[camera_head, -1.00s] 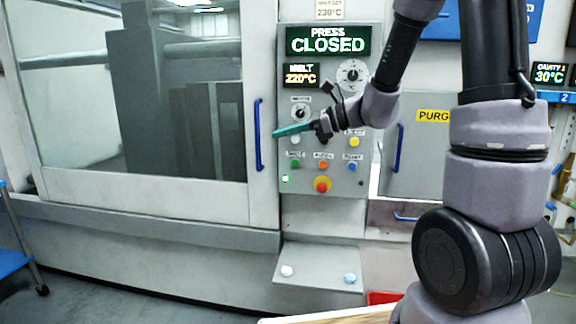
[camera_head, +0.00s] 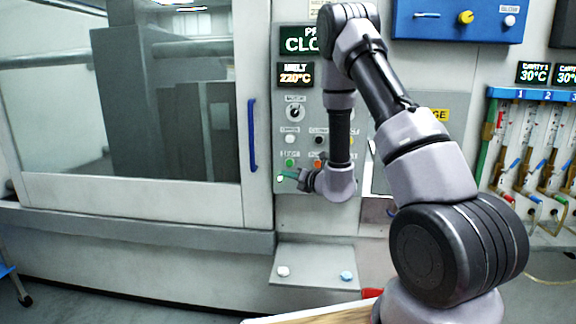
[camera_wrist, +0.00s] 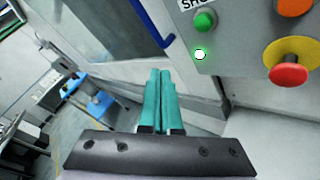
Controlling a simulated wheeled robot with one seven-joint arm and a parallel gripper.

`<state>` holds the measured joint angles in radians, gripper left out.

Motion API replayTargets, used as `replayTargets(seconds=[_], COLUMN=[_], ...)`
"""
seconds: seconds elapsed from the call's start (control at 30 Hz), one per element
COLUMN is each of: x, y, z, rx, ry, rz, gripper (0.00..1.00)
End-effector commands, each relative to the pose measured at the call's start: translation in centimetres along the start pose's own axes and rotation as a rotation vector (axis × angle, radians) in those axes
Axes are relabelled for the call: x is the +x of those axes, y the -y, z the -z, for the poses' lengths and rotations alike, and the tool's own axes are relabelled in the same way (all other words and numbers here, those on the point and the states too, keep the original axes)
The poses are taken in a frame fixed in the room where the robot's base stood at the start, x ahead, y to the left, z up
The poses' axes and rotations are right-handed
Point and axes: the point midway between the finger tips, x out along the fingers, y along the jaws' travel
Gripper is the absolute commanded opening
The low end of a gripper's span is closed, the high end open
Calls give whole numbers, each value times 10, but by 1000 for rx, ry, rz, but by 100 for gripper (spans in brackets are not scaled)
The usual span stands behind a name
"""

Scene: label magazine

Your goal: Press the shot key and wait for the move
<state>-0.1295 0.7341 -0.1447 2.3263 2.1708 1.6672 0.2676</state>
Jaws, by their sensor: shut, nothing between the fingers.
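The shot key is the green button (camera_wrist: 205,21) with a partly cut-off label starting "SHO" on the grey control panel (camera_wrist: 240,35); it also shows in the head view (camera_head: 290,162). A small green lamp (camera_wrist: 200,55) glows below it. My gripper (camera_wrist: 160,72) has its teal fingers shut together, with nothing between them. In the wrist view the fingertips are left of and below the key, apart from it in the picture. In the head view my gripper (camera_head: 281,171) is just below the key; I cannot tell its distance from the panel.
A red stop knob on a yellow collar (camera_wrist: 289,73) and an orange button (camera_wrist: 294,4) are right of the key. The blue door handle (camera_head: 252,135) is left of the panel. My arm covers part of the press display (camera_head: 298,42). A small shelf (camera_head: 315,262) juts out below.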

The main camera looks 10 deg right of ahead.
Motion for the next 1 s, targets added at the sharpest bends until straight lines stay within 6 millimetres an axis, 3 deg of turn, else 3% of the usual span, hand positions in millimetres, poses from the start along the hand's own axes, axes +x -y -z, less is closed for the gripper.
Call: replayTargets(seconds=[0.33, 1.0], x=[6, 59], y=[4, 42], z=[-4, -43], rx=[-2, -2], ry=[-1, -2], rz=[-2, -2], gripper=[0, 0])
